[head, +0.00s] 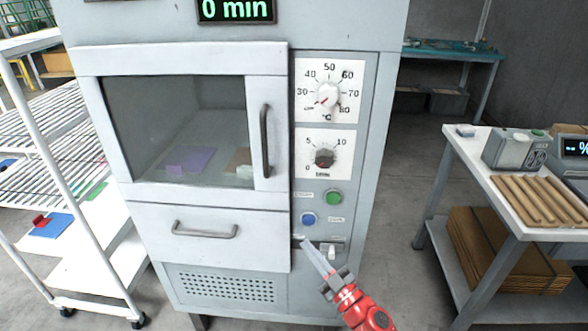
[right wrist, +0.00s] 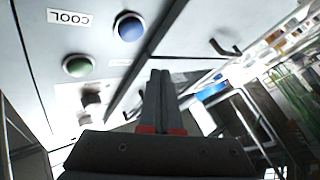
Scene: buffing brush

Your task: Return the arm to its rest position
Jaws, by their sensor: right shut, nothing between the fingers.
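My right gripper (head: 315,257) is shut and empty, in front of the lower right part of the grey oven cabinet (head: 380,120). Its arm is red and comes in from the bottom. In the right wrist view the shut fingers (right wrist: 160,85) point at the cabinet front below the blue button (right wrist: 130,27) and green button (right wrist: 78,66). In the head view the fingertips are close to the panel just left of a small switch (head: 331,250); I cannot tell if they touch it. My left gripper does not show in the head view.
The oven door (head: 185,60) and the drawer (head: 160,225) are closed, each with a dark handle. A white wheeled rack (head: 85,283) stands at the left. A table (head: 468,150) with a grey device (head: 507,148) and brown rods (head: 540,200) stands at the right. Floor between is free.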

